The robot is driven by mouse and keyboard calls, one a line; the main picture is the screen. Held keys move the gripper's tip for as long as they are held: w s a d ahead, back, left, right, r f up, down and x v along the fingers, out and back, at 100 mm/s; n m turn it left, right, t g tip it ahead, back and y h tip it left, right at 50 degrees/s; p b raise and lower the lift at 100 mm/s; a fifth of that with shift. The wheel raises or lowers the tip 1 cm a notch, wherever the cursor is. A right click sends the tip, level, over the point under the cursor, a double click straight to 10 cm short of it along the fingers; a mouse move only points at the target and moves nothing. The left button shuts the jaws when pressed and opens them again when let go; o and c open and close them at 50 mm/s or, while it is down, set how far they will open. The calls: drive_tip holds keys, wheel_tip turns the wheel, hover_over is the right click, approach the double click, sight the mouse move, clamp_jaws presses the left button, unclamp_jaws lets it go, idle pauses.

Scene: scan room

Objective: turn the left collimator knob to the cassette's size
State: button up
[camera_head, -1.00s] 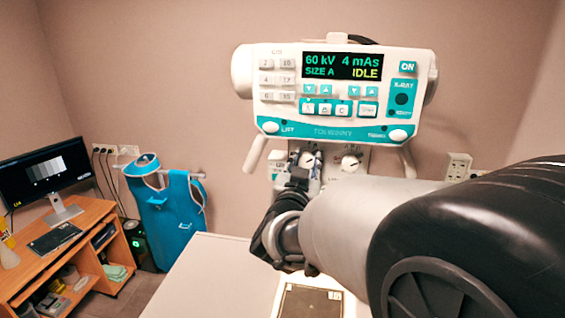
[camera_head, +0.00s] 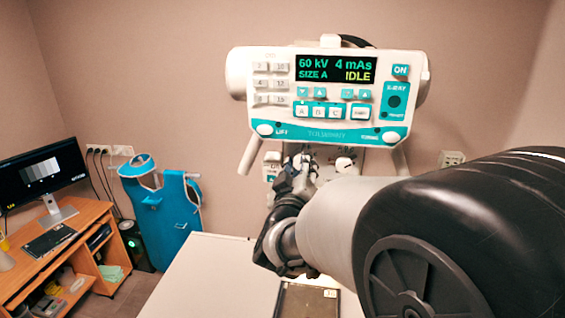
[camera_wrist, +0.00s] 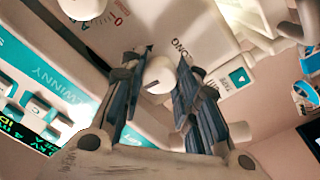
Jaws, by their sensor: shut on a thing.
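The left collimator knob (camera_wrist: 158,75) is white and sits on the pale collimator panel, beside the printed word LONG in the wrist view. My gripper (camera_wrist: 167,62) has its two dark fingers on either side of this knob and is shut on it. In the head view my gripper (camera_head: 299,168) is under the console and mostly hides the left knob. The right knob (camera_head: 345,163) is white and stands free to the right. The cassette (camera_head: 306,302) is a dark plate on the table, cut off by the lower edge. The console display (camera_head: 336,69) reads SIZE A and IDLE.
The white console (camera_head: 270,62) with handles is just above my gripper. The pale table (camera_head: 215,275) lies below. A desk with a monitor (camera_head: 45,172) and a blue apron (camera_head: 163,205) are at the left. A wall socket (camera_head: 452,158) is at the right.

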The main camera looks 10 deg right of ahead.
drive_tip(key=shift+n, duration=0.4)
drive_tip(key=o, duration=1.1)
drive_tip(key=shift+s, duration=0.15)
drive_tip(key=v, duration=1.1)
drive_tip(key=shift+s+a, duration=0.15)
drive_tip(key=shift+s, duration=0.25)
